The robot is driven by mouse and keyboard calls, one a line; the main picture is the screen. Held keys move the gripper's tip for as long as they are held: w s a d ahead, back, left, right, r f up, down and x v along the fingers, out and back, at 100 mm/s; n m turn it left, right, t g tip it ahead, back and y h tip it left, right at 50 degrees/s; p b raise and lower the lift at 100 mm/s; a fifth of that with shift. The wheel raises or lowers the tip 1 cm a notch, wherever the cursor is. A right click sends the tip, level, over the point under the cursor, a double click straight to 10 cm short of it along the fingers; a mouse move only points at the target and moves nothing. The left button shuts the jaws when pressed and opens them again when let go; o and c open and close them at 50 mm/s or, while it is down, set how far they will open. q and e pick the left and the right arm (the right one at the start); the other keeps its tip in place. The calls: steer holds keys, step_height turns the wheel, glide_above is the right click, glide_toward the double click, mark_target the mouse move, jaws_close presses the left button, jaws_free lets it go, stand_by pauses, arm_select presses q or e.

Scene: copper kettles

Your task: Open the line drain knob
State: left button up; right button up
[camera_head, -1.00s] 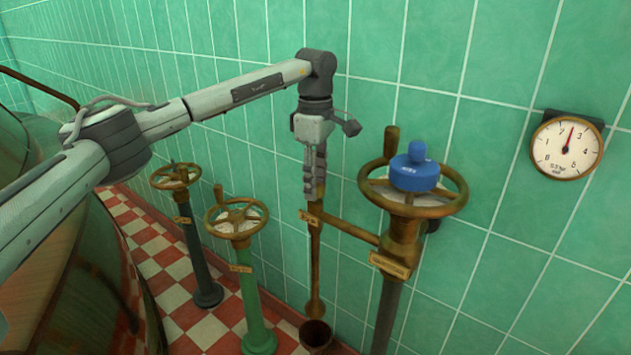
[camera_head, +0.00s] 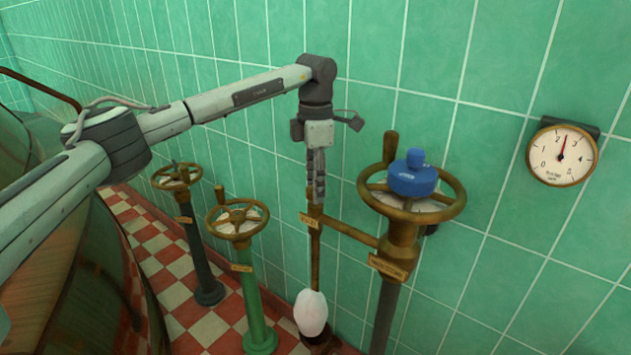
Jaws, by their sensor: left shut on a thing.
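My left gripper (camera_head: 317,198) points straight down from its wrist and is shut at the top of the thin brass drain pipe (camera_head: 315,255). The line drain knob is mostly hidden between its fingers, so I cannot see its shape. A small brass label (camera_head: 309,219) hangs just below the fingertips. A white puff (camera_head: 311,312), steam or water, shows at the pipe's lower end, above the dark drain cup (camera_head: 318,341). My right gripper is not in view.
A large brass handwheel with a blue cap (camera_head: 413,175) stands close right of the gripper. Two smaller handwheels (camera_head: 237,219) (camera_head: 176,176) stand to the left on posts. A round gauge (camera_head: 562,155) hangs on the green tiled wall. A copper kettle (camera_head: 70,270) fills the lower left.

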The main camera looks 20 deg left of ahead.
arm_select(q)
steer(key=n, duration=0.2)
steer(key=shift+n, duration=0.4)
steer(key=n+p, duration=0.1)
steer(key=n, duration=0.2)
steer(key=shift+n, duration=0.3)
steer(key=n, duration=0.2)
steer(key=shift+n, duration=0.9)
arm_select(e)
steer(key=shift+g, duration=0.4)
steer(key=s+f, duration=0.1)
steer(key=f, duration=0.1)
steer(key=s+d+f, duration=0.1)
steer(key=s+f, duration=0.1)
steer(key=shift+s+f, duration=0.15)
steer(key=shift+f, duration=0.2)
arm_select(q)
steer(key=o, duration=1.2)
steer(key=shift+c, duration=0.2)
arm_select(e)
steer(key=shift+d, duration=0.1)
arm_select(q)
steer(key=shift+r, duration=0.15)
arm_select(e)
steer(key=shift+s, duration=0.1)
